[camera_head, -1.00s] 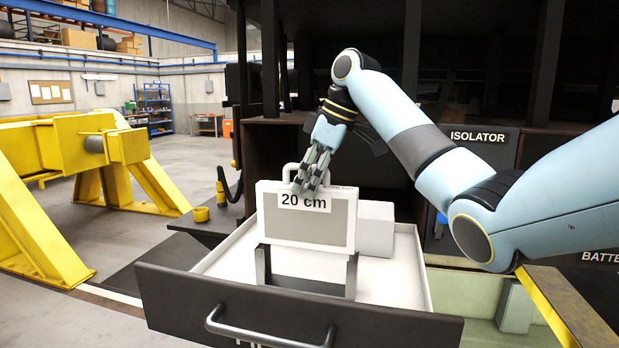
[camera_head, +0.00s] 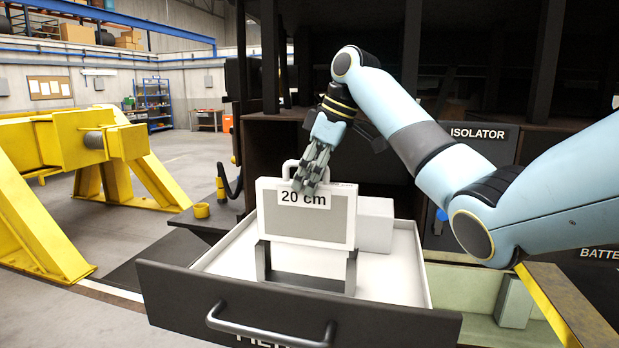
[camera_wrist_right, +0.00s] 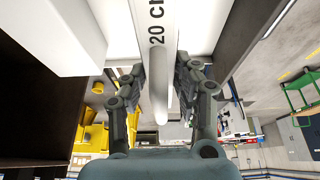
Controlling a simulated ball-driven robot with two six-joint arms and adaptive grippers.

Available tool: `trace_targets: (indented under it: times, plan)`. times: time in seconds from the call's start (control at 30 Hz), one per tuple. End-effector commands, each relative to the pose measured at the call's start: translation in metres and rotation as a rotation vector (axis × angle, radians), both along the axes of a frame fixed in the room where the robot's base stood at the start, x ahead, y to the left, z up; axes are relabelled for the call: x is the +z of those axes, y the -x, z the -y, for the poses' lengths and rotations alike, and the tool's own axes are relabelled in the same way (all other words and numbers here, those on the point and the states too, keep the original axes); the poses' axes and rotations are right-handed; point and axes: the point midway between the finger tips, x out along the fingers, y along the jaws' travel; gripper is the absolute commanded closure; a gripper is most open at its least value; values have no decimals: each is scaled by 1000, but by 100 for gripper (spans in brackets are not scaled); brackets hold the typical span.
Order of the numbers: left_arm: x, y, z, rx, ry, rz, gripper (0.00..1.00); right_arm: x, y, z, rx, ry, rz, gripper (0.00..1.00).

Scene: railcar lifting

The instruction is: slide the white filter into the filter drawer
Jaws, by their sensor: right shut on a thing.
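In the right wrist view the fingers lie on both sides of the filter's white handle (camera_wrist_right: 159,95). My left gripper is in neither view.
A white block (camera_head: 376,225) stands in the drawer behind and right of the filter. The dark cabinet labelled "ISOLATOR" (camera_head: 478,136) is at the right. A yellow steel stand (camera_head: 40,230) is on the floor at the left. A small yellow cup (camera_head: 201,211) stands left of the drawer.

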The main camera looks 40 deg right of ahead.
Motion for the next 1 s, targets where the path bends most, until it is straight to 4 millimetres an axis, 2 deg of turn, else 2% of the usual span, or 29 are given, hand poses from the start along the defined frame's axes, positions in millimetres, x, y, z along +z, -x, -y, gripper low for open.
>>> trace_targets:
  times: [0.4, 1.0]
  plan:
    - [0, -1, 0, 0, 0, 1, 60, 0, 0, 0, 1, 0, 2, 100]
    - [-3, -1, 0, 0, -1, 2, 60, -15, 0, 0, 1, 0, 1, 100]
